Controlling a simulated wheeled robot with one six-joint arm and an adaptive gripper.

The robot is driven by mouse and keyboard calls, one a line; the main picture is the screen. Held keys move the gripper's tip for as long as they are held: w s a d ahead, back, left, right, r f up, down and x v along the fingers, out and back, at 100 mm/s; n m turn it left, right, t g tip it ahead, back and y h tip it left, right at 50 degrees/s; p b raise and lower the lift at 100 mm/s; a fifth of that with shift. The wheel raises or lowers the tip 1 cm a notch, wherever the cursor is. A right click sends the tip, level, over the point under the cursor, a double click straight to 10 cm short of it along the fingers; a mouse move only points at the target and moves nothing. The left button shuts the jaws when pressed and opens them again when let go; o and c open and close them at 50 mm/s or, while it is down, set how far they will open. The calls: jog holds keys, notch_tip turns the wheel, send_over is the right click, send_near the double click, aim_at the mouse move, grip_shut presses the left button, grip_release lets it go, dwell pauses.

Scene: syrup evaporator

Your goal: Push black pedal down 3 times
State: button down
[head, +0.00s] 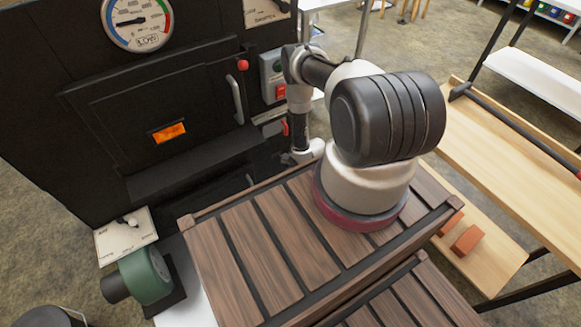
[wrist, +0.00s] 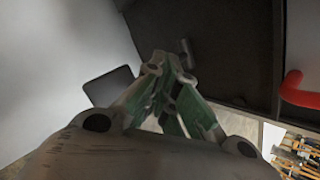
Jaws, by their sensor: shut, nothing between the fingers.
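My gripper (wrist: 162,64) shows in the wrist view with its green and grey fingers together and nothing between them. A dark plate with rounded corners (wrist: 108,86), which looks like the black pedal, lies against a pale grey surface just left of the fingers. Part of it is hidden behind the left finger. I cannot tell whether the gripper touches it, or whether it is pressed down. In the head view my arm reaches down past the far edge of the slatted wooden top, and neither the pedal nor the fingertips can be made out there.
The black evaporator front (head: 110,110) stands close beside my arm, with a door handle (head: 235,101) and a red-switch box (head: 275,80). A red bent handle (wrist: 300,91) is right of the gripper. A wooden table (head: 480,150) stands at right.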

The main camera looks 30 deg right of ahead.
dwell(0.3)
jog(key=shift+f, duration=0.5)
jog(key=shift+s+f, duration=0.15)
jog(key=shift+f, duration=0.6)
jog(key=shift+s+f, duration=0.15)
jog(key=shift+f, duration=0.6)
dwell(1.6)
jog(key=shift+r, duration=0.1)
jog(key=shift+w+r, duration=0.15)
jog(key=shift+r, duration=0.8)
jog(key=shift+w+r, duration=0.15)
jog(key=shift+r, duration=0.75)
jog(key=shift+r, duration=0.1)
jog(key=r, duration=0.4)
jog(key=shift+w+r, duration=0.35)
